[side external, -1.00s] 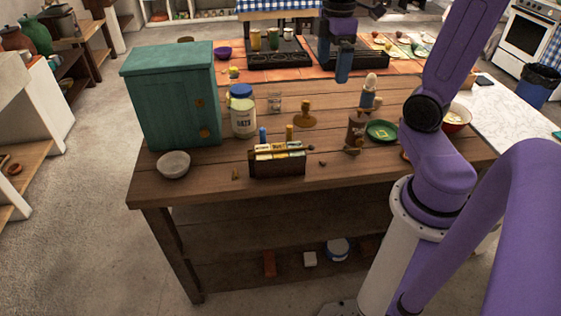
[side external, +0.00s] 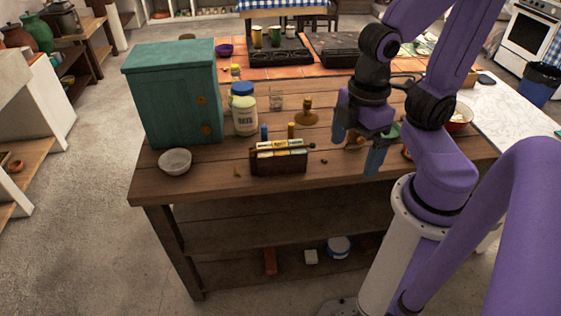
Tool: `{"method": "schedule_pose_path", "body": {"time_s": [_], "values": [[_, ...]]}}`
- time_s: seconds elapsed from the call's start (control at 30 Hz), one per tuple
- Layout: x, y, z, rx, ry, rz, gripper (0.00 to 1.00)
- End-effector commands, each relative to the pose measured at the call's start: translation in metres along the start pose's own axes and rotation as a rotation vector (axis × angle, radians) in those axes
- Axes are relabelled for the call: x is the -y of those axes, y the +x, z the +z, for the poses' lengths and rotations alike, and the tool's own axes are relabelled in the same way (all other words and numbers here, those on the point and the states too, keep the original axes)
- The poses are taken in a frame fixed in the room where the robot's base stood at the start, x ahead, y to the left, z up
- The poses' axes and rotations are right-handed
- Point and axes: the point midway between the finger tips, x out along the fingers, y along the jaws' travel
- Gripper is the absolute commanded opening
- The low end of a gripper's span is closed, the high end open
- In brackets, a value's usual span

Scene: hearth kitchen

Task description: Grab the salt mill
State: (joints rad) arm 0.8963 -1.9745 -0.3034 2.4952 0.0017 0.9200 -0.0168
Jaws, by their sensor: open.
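My gripper (side external: 356,156) is open and points down over the right part of the wooden table, one blue finger at the left and one nearer the camera at the right. A small brown thing (side external: 352,146) shows low between the fingers; the gripper hides most of what stands there. I cannot tell for sure that it is the salt mill, nor whether a finger touches it. A green plate (side external: 393,131) is partly hidden behind the gripper.
The table's front edge is close.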

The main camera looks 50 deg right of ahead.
Motion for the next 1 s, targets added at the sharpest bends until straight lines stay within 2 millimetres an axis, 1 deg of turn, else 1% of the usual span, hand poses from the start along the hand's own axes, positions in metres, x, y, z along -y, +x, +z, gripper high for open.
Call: {"method": "schedule_pose_path", "body": {"time_s": [0.1, 0.47, 0.5, 0.57, 0.6, 0.67, 0.7, 1.0], "values": [[0.0042, 0.0016, 0.0014, -0.001, -0.004, -0.001, 1.0], [0.004, 0.0015, 0.0012, -0.001, -0.003, -0.001, 1.0], [0.0039, 0.0014, 0.0012, 0.0, -0.004, -0.001, 0.97], [0.0039, 0.0014, 0.0012, 0.0, -0.004, -0.001, 0.77], [0.0039, 0.0014, 0.0011, 0.0, -0.004, -0.001, 0.64], [0.0039, 0.0014, 0.0011, 0.0, -0.004, -0.001, 0.45], [0.0039, 0.0014, 0.0011, 0.0, -0.004, -0.001, 0.42], [0.0026, 0.0028, 0.0011, 0.011, -0.003, 0.003, 0.42]]}}
